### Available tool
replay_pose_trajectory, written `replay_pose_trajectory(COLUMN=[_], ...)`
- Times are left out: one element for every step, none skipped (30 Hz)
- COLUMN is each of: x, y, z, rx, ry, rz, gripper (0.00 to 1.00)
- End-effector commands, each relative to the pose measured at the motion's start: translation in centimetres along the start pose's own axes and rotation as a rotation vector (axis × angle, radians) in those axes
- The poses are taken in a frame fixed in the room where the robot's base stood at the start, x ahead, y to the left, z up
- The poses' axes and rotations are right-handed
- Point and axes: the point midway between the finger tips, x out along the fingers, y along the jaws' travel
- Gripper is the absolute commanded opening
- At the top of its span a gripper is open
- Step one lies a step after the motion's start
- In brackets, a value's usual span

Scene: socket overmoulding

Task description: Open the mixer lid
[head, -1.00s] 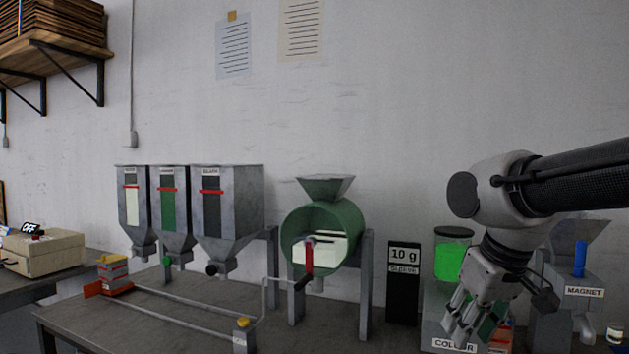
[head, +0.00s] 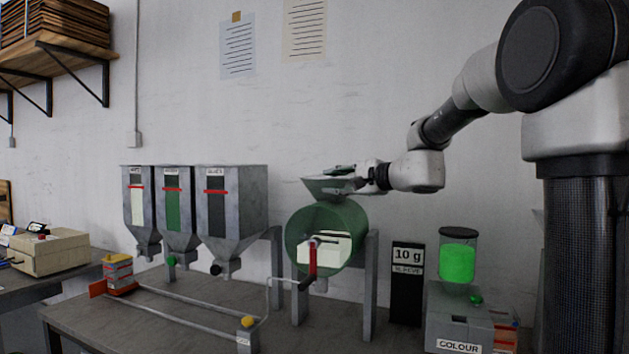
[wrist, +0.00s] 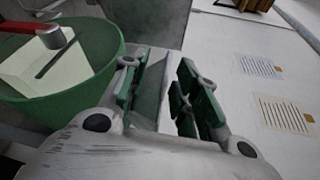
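The mixer is a green drum (head: 327,220) on grey legs, with a grey-green hopper (head: 322,189) on top and a red crank (head: 312,260) at its front. The drum also shows at the left of the wrist view (wrist: 80,95), with pale material inside. I cannot clearly make out a separate lid. My gripper (head: 340,171) is at the hopper's mouth, reaching in from the right. In the wrist view, its green-padded fingers (wrist: 160,90) stand apart, with a grey-green surface, seemingly the hopper, between or behind them. Whether they touch it is unclear.
Three grey bins (head: 233,225) stand left of the mixer. A black "10 g" sleeve sign (head: 406,285) and a colour dispenser with a green-filled jar (head: 457,262) stand to the right. Rails run along the bench (head: 190,335) in front.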

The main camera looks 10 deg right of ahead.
Motion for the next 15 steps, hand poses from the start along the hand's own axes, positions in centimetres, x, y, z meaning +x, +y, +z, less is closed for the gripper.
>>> replay_pose_trajectory(x=[0.2, 0.3, 0.5, 0.7, 1.0, 1.5, 1.9, 2.4, 3.1, 3.6, 4.2, 4.8, 5.3, 5.8, 6.3], y=[-0.7, -0.9, -1.1, -1.2, -1.2, -1.2, -1.2, -1.2, -1.2, -1.2, -1.2, -1.2, -1.3, -1.3, -1.3], z=[0.0, 0.0, 0.0, 0.0, -0.1, -0.1, -0.1, -0.1, 0.0, 0.0, -0.1, -0.1, -0.1, -0.1, -0.1], rx=[0.016, 0.025, 0.032, 0.035, 0.034, 0.031, 0.030, 0.031, 0.031, 0.030, 0.031, 0.030, 0.030, 0.030, 0.030], ry=[0.006, 0.009, 0.012, 0.012, 0.014, 0.015, 0.015, 0.014, 0.013, 0.013, 0.014, 0.013, 0.013, 0.013, 0.015], rz=[-0.023, -0.033, -0.041, -0.045, -0.046, -0.045, -0.044, -0.043, -0.043, -0.043, -0.043, -0.042, -0.042, -0.042, -0.042], gripper=[0.30, 0.30, 0.30, 0.30, 0.30, 0.30, 0.30, 0.30, 0.30, 0.30, 0.30, 0.30, 0.30, 0.30, 0.30])
